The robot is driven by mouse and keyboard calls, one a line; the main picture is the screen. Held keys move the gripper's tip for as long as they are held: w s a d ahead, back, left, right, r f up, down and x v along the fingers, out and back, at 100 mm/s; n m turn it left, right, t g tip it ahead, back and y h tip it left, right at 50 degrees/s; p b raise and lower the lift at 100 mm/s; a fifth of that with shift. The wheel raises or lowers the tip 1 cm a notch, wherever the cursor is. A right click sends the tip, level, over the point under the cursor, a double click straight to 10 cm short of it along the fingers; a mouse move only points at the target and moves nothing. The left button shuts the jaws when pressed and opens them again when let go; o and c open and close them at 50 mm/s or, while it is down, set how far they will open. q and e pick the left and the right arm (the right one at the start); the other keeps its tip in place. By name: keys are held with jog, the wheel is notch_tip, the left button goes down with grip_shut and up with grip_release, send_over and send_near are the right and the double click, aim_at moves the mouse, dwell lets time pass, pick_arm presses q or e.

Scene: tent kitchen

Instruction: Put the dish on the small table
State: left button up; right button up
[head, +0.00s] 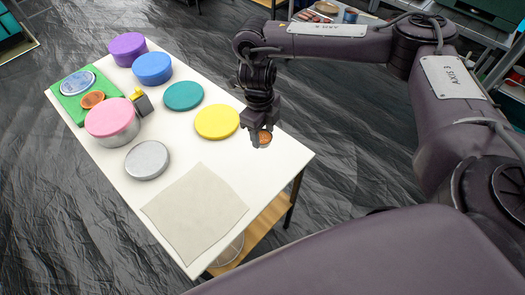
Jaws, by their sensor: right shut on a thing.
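My right gripper (262,127) is shut on a small orange-brown round thing, perhaps the dish (265,138), mostly hidden by the fingers. It is at the right edge of the white table (285,160); I cannot tell whether the thing touches the top. A similar orange-brown round dish (93,100) lies on a green board (70,103) at the table's left end, beside a blue-patterned round dish (77,82). My left gripper is not in view.
Purple (127,48), blue (152,68) and pink-lidded (110,120) containers stand on the table. Teal (184,96) and yellow (217,122) discs, a grey round tin (147,160) and a beige cloth (195,212) lie there too. Bare tabletop shows between cloth and yellow disc.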

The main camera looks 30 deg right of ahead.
aim_at(262, 136)
notch_tip(262, 136, down, 4)
jog(key=shift+f+b, duration=0.1)
jog(key=shift+b, duration=0.25)
notch_tip(262, 136, down, 3)
jog(key=shift+f+b, duration=0.15)
jog(key=shift+b, duration=0.45)
jog(key=shift+f, duration=0.3)
jog(key=shift+f, duration=0.25)
jog(key=o, duration=0.8)
jog(key=shift+r, duration=0.1)
